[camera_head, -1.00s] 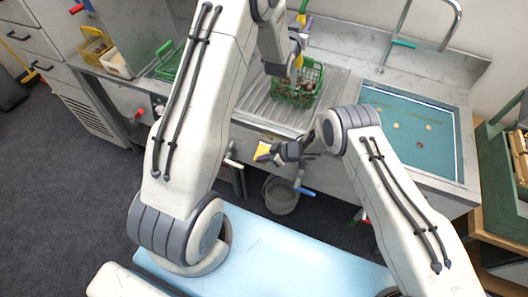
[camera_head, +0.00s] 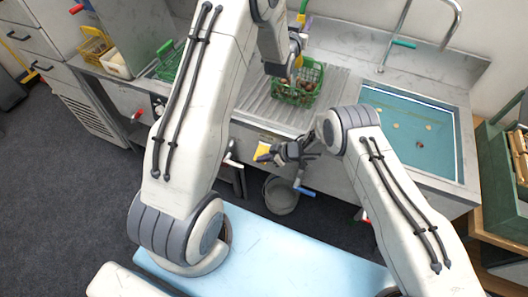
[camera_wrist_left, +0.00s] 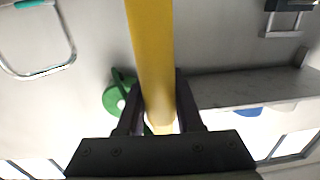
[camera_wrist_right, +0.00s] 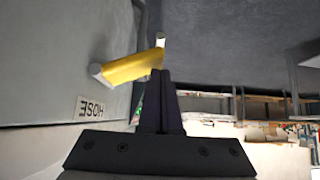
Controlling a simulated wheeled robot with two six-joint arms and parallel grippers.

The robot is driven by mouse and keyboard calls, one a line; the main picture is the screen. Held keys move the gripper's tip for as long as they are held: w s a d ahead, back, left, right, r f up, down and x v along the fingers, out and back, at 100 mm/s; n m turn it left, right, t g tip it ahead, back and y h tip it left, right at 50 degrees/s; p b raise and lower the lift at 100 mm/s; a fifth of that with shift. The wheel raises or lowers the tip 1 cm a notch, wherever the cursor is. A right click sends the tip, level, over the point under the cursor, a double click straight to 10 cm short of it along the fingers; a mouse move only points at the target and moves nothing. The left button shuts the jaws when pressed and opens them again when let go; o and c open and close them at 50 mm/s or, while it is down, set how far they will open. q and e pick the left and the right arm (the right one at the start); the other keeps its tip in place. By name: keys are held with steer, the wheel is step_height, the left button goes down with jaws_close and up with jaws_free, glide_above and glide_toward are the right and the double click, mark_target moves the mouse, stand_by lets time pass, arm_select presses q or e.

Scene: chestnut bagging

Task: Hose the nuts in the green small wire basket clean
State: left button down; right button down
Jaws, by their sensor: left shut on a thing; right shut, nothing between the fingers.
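The green small wire basket (camera_head: 318,76) stands on the ribbed drainboard (camera_head: 250,104) with brown nuts (camera_head: 306,87) in it. My left gripper (camera_head: 296,46) is above the basket's back left side, shut on a yellow hose nozzle (camera_head: 299,60). In the left wrist view the nozzle (camera_wrist_left: 152,50) passes between both fingers. Its outlet is not clear, and I cannot make out any water. My right gripper (camera_head: 279,153) is shut and empty at the counter front. The yellow hose lever (camera_head: 263,151) is just beside its fingertips in the right wrist view (camera_wrist_right: 132,67), near a HOSE label (camera_wrist_right: 90,109).
A water-filled sink (camera_head: 437,165) with a few floating nuts lies right of the drainboard. A tap (camera_head: 401,42) stands behind it. Green (camera_head: 166,70) and yellow (camera_head: 95,47) baskets are at the left. A grey bucket (camera_head: 281,196) is below the counter.

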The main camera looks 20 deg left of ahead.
steer(key=shift+s+d+f, duration=0.15)
steer(key=shift+f, duration=0.1)
stand_by(0.6)
steer(key=s+d+r, duration=0.4)
steer(key=d+r, duration=0.2)
steer(key=r, duration=0.4)
steer(key=shift+s+d+r, duration=0.15)
steer(key=shift+d+r, duration=0.15)
steer(key=shift+d, duration=0.1)
steer(key=w+r, duration=0.4)
steer(key=w, duration=0.1)
steer(key=shift+w, duration=0.35)
steer(key=shift+d, duration=0.1)
